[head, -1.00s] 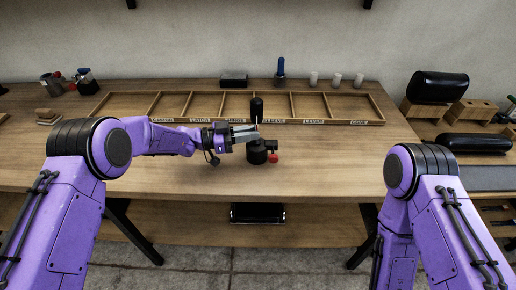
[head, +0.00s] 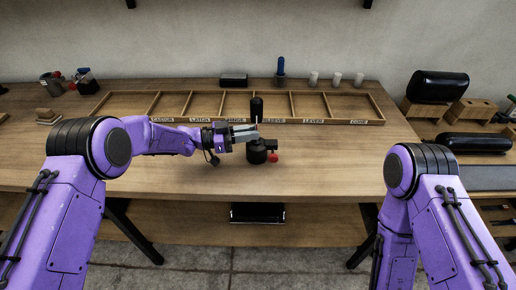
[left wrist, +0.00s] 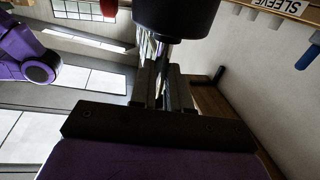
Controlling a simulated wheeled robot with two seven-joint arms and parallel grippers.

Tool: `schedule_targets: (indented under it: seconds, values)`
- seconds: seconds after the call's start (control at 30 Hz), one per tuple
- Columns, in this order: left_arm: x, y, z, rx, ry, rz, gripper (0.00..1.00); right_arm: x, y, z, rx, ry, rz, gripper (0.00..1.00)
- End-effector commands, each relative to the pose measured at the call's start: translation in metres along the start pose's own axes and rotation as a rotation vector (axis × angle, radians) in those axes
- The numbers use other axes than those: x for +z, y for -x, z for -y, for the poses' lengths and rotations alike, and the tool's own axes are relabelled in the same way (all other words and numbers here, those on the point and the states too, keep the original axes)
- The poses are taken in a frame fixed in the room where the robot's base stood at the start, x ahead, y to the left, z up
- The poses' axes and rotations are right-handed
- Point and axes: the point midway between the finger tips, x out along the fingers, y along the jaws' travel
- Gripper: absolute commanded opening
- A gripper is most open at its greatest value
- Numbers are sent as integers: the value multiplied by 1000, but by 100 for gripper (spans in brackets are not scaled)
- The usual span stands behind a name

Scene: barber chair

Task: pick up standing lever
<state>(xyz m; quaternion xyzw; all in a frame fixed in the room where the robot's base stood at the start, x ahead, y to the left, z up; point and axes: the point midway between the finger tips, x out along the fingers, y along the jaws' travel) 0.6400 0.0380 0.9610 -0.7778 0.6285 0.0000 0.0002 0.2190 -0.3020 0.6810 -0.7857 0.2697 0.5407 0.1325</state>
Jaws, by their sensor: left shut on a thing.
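The standing lever is upright on the table, with a black cylindrical grip (head: 257,107) at its top. Below it is a black base (head: 257,152) with a red ball (head: 273,157) at its right. My left gripper (head: 252,133) reaches in from the left between grip and base, its fingers shut on the lever's shaft. In the left wrist view, the metal shaft (left wrist: 178,62) passes between the fingers (left wrist: 165,88), and a wide black cylinder (left wrist: 176,15) fills the top middle. The fingers hide part of the shaft. My right gripper is out of view.
A wooden compartment tray (head: 222,121) with labels lies behind the lever. A blue-handled tool (head: 281,68) and white cylinders (head: 337,79) stand behind it. A black roll (head: 438,86) sits on wooden blocks at right. The table front is clear.

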Motion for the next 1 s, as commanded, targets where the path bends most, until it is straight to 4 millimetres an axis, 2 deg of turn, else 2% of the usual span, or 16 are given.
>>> schedule_targets:
  seconds: [0.67, 0.77, 0.9, 1.0]
  values:
    - [-5, 0, 1, -1, -2, -5, 0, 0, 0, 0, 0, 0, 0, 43]
    - [-12, -1, 1, 0, -4, -5, 0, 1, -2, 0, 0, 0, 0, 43]
    - [-33, 0, 1, -1, -6, -5, 0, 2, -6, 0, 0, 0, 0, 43]
    - [-52, 2, -16, -1, -3, -5, 0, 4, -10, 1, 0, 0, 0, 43]
